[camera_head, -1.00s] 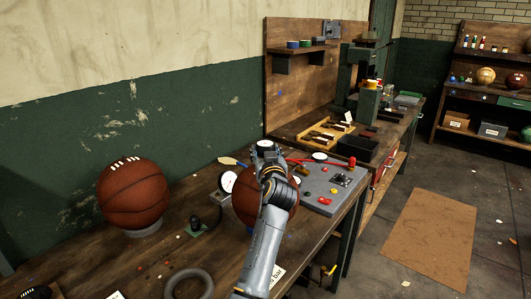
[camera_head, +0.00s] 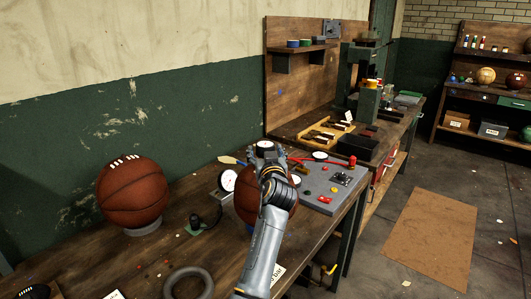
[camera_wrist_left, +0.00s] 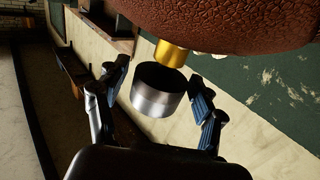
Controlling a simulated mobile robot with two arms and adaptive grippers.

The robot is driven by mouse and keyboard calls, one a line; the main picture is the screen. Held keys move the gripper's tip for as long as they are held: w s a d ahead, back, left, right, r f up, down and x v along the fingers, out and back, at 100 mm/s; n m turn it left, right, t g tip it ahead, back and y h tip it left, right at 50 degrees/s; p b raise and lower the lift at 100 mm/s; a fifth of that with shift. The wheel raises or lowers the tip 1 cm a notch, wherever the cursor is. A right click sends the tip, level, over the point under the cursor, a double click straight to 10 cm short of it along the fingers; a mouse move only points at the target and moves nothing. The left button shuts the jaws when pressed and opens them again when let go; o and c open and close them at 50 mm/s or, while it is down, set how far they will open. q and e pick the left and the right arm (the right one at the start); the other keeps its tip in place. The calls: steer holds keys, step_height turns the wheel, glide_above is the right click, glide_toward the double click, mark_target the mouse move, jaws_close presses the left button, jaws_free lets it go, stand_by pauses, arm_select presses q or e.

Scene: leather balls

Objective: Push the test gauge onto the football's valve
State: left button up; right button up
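The football (camera_head: 247,209) is a brown-red ball on the bench, partly hidden behind my left arm. The test gauge (camera_head: 265,147) stands above it with its white dial up. In the left wrist view the gauge is a silver cylinder (camera_wrist_left: 158,92); a brass piece (camera_wrist_left: 171,54) lies between it and the ball's brown surface (camera_wrist_left: 215,25). Whether the brass piece is seated cannot be told. My left gripper (camera_head: 268,164) is beside the gauge; in the wrist view its fingers (camera_wrist_left: 160,85) stand on both sides of the cylinder with narrow gaps, so it looks open. My right gripper is not in view.
A basketball (camera_head: 133,192) sits on a ring at left. A larger dial gauge (camera_head: 228,181) stands just left of the football. A grey panel (camera_head: 345,182) with coloured knobs lies to the right. A grey ring (camera_head: 189,284) lies near the front. The bench between the balls is partly clear.

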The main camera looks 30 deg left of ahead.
arm_select(q)
steer(key=v, duration=0.7)
steer(key=shift+s+d, duration=0.2)
stand_by(0.4)
